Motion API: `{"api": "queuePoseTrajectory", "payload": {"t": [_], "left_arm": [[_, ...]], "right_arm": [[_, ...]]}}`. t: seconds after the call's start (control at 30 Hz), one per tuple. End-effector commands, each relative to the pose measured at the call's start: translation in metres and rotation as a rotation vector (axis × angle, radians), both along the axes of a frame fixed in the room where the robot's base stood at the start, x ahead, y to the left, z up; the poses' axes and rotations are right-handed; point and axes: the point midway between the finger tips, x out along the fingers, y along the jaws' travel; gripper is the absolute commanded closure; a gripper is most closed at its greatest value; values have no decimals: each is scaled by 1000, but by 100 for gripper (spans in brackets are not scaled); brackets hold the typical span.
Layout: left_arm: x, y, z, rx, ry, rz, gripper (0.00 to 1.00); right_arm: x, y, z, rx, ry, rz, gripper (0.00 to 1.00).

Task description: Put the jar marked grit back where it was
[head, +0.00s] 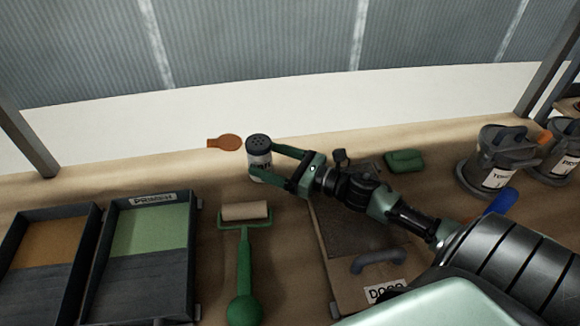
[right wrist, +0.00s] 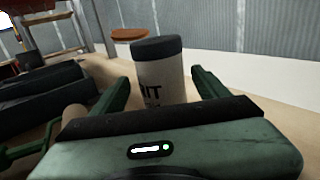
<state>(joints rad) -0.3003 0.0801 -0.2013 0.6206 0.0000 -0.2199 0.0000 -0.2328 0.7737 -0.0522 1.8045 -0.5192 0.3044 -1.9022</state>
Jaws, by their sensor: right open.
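The grit jar (head: 259,158) is a small pale jar with a dark, holed lid. It stands upright on the bench near its back edge. In the right wrist view the jar (right wrist: 160,75) shows part of its label, ending in "IT". My right gripper (head: 262,162) is open, with its fingers on either side of the jar. In the right wrist view the gripper (right wrist: 165,92) has a finger left and right of the jar, with a visible gap on the right. My left gripper is not in view.
An orange-brown round paddle (head: 226,142) lies just left of the jar. A green roller (head: 245,212), a tray marked primer (head: 150,196) and a hatch marked door (head: 345,240) lie nearer. A green block (head: 403,160) and lidded pots (head: 494,165) are at right.

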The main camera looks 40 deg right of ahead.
Motion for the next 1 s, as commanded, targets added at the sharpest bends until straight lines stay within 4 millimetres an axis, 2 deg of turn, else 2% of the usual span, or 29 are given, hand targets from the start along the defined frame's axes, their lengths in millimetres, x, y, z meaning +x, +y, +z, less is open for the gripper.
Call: {"api": "queuePoseTrajectory", "payload": {"t": [0.03, 0.2, 0.4, 1.0], "left_arm": [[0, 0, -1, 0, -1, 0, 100], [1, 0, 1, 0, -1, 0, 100], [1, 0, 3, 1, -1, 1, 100], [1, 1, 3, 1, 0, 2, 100]], "right_arm": [[-10, -5, -2, -2, 4, 0, 25], [-35, -18, -1, -2, 2, -1, 25], [-54, -28, 0, 0, 0, 0, 25], [-58, -31, 1, -1, -2, 0, 25]]}}
